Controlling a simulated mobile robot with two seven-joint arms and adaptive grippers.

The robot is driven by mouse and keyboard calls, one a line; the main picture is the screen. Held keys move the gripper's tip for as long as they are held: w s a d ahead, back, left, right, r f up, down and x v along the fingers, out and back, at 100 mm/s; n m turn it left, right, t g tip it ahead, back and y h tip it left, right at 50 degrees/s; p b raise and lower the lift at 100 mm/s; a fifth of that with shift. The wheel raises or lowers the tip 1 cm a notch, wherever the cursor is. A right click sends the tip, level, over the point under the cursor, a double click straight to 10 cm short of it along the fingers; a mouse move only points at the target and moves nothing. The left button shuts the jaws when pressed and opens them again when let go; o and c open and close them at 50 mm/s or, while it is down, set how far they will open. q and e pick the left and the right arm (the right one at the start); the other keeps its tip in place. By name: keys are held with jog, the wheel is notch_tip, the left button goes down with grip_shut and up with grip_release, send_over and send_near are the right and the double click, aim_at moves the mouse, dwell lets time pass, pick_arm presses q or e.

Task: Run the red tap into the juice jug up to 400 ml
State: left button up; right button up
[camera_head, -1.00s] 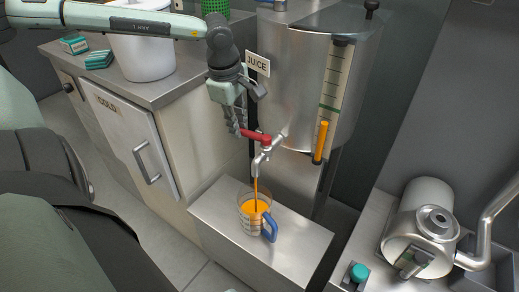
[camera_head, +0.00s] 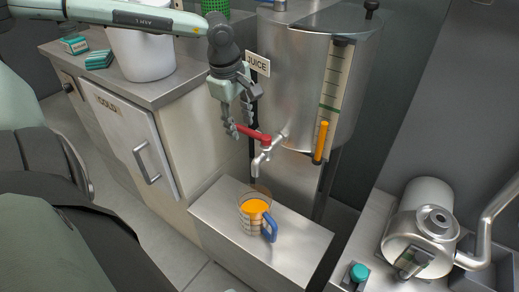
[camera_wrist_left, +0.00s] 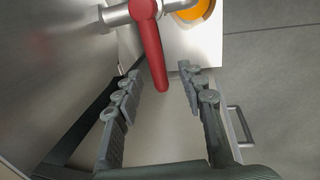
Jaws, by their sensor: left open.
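The red tap handle (camera_head: 252,133) sits on the spout (camera_head: 261,162) of the steel juice tank (camera_head: 303,75). No stream shows under the spout. The clear jug (camera_head: 250,224) with a blue handle (camera_head: 269,228) stands upright below it and holds orange juice (camera_head: 255,207); its scale is too small to read. My left gripper (camera_head: 240,128) is open beside the handle's free end. In the left wrist view the red handle (camera_wrist_left: 151,50) reaches toward the gap between the open fingers (camera_wrist_left: 160,82), and part of the juice (camera_wrist_left: 190,10) shows at the top. My right gripper is not in view.
The jug stands on a steel step (camera_head: 215,208). A sight gauge (camera_head: 335,85) with an orange column is on the tank. A cabinet marked COLD (camera_head: 125,130) is at left, with a white bucket (camera_head: 142,55) on top. A steel machine (camera_head: 420,235) is at right.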

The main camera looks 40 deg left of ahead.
pick_arm(q)
jog(key=shift+a+r+p, duration=0.1)
jog(key=shift+a+p, duration=0.35)
jog(key=shift+a, duration=0.05)
jog(key=shift+s+a+p, duration=0.2)
jog(key=shift+a+p, duration=0.5)
jog(key=shift+a, duration=0.25)
jog(key=shift+s+a+p, duration=0.25)
jog(key=shift+a+p, duration=0.5)
jog(key=shift+a, duration=0.25)
jog(key=shift+s+a+p, duration=0.2)
jog(key=shift+a+p, duration=0.5)
jog(key=shift+a, duration=0.25)
notch_tip(320, 180, up, 12)
jog(key=s, duration=0.2)
jog(key=shift+s+d+f, duration=0.15)
jog(key=shift+f, duration=0.05)
